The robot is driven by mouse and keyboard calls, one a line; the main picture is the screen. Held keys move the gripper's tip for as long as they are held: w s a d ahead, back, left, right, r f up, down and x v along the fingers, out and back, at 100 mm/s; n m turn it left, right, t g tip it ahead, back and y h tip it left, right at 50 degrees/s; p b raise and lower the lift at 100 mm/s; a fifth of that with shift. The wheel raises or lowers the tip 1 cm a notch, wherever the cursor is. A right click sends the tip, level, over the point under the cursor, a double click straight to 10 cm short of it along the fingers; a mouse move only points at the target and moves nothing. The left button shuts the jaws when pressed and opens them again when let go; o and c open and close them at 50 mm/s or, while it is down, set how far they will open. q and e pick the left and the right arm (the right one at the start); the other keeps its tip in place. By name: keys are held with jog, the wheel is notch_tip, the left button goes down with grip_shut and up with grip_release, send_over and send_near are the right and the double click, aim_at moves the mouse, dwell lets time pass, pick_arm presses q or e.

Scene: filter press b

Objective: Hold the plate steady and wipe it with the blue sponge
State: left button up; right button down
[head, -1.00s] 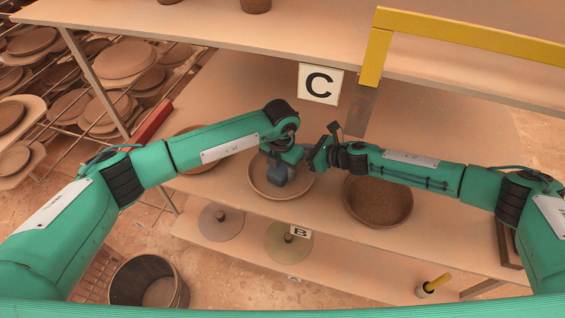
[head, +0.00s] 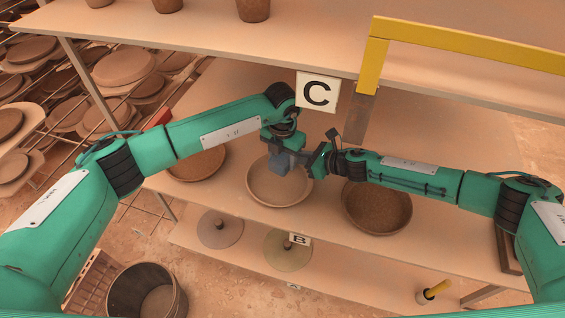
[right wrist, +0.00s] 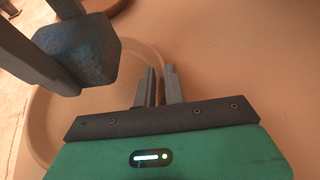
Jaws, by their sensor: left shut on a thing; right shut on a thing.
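The plate (head: 276,193) is a shallow, pale round dish on the middle shelf, below the sign C. My left gripper (head: 284,150) is shut on the blue sponge (head: 283,163), over the far part of the plate. The sponge (right wrist: 88,52) also shows in the right wrist view between the left gripper's fingers; I cannot tell whether it touches the plate. My right gripper (head: 314,165) is shut on the plate's right rim. Its fingers (right wrist: 158,88) show close together at the rim in the right wrist view, where the plate (right wrist: 60,120) is partly hidden.
A brown bowl (head: 377,207) stands just right of the plate and another dish (head: 198,162) to its left, partly under my left arm. An upper shelf (head: 240,45) and a yellow frame (head: 372,65) lie beyond. A bucket (head: 148,290) stands on the floor.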

pick_arm(q)
jog(key=shift+r, duration=1.5)
pick_arm(e)
jog(key=c, duration=1.4)
grip_release()
jog(key=shift+d, duration=0.1)
jog(key=v, duration=1.1)
jog(key=shift+s+d+r, duration=0.2)
jog(key=shift+d+r, duration=0.05)
